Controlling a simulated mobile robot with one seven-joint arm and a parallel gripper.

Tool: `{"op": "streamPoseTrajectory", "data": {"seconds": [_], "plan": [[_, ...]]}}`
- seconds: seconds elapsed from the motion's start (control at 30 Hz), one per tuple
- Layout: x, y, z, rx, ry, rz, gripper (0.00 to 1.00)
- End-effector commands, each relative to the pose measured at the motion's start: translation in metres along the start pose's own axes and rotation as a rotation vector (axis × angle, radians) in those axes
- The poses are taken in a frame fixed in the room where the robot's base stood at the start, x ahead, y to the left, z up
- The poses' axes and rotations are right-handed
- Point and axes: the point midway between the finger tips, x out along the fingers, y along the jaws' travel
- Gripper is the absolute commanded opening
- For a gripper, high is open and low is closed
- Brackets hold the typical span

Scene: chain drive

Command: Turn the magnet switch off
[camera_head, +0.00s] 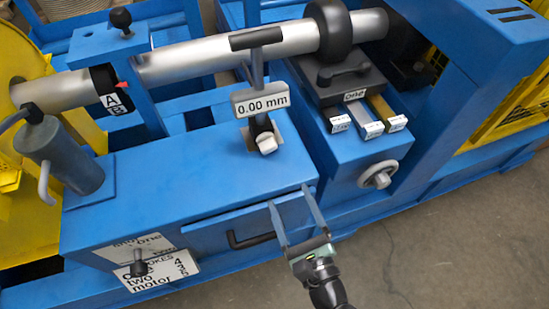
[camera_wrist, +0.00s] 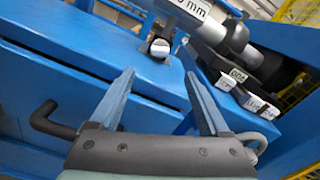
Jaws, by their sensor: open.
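The magnet switch appears to be the small white knob (camera_head: 266,142) at the foot of the gauge stand (camera_head: 258,75), on top of the blue housing (camera_head: 190,170). In the wrist view the knob (camera_wrist: 159,47) shows ahead, between and beyond my fingertips. The stand carries a "0.00 mm" display (camera_head: 261,100). My gripper (camera_head: 289,197) is open and empty, its two fingers at the front edge of the housing, apart from the knob. In the wrist view my gripper (camera_wrist: 160,73) also shows open. Which way the knob is set cannot be told.
A drawer with a black handle (camera_head: 250,240) is left of my gripper. A grey handwheel (camera_head: 378,175) and labelled shim strips (camera_head: 370,125) are to the right. A silver shaft (camera_head: 225,50) runs behind the stand.

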Motion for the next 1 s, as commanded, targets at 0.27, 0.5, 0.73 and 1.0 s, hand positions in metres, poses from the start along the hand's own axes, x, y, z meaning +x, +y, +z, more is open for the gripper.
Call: {"op": "streamPoseTrajectory", "data": {"seconds": [0.27, 0.5, 0.73, 1.0], "plan": [[0.024, -0.001, 0.002, 0.0, -0.004, 0.0, 0.8], [0.074, -0.001, 0.002, 0.0, -0.004, 0.0, 0.8], [0.112, -0.001, 0.001, 0.001, -0.001, -0.001, 0.8], [0.129, -0.001, 0.0, 0.0, 0.001, -0.002, 0.8]]}}
